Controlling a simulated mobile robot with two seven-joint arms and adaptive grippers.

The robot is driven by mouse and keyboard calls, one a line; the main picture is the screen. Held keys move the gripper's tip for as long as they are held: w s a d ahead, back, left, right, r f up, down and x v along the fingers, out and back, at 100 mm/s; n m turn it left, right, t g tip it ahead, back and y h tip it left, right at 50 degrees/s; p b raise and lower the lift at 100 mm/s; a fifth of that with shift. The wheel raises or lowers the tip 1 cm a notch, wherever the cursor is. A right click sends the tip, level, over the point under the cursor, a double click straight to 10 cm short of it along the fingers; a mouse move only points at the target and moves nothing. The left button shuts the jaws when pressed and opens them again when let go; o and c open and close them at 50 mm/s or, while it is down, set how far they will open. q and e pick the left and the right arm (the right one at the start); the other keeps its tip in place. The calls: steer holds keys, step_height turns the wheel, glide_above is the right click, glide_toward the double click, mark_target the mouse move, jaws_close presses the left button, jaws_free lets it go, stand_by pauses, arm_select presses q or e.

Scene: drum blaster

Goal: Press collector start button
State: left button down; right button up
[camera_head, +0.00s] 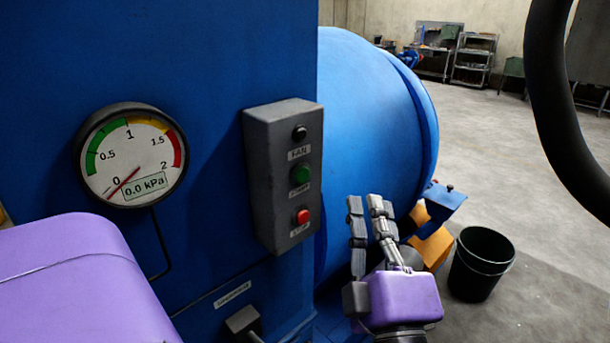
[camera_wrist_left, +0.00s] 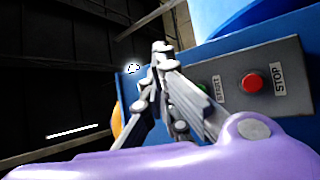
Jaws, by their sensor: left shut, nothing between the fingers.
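The grey control box (camera_head: 283,170) is on the blue machine's side. It carries a black knob labelled FAN (camera_head: 299,133), a green start button (camera_head: 299,174) and a red stop button (camera_head: 303,216). My left gripper (camera_head: 365,204) is shut and empty, fingers pointing up, to the right of the box's lower part in the head view. In the left wrist view, the fingers (camera_wrist_left: 160,50) partly cover the green button (camera_wrist_left: 203,88). The red button (camera_wrist_left: 252,82) shows clear beside the STOP label. I cannot tell whether the fingers touch the box. My right gripper is not in view.
A round pressure gauge (camera_head: 131,156) reads 0.0 kPa on the blue panel (camera_head: 215,60). A blue drum (camera_head: 375,130) is behind the box. A black bucket (camera_head: 481,264) stands on the floor at right. A black hose (camera_head: 560,110) hangs at the right edge.

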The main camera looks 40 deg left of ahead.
mark_target(302, 175)
arm_select(q)
steer(key=a+p, duration=0.1)
steer(key=a, duration=0.7)
steer(key=shift+w, duration=0.3)
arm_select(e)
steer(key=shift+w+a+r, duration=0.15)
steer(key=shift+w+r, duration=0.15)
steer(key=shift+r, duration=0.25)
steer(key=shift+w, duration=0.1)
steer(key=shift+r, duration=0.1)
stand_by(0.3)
arm_select(q)
steer(key=shift+a+p, duration=0.35)
steer(key=shift+a, duration=0.05)
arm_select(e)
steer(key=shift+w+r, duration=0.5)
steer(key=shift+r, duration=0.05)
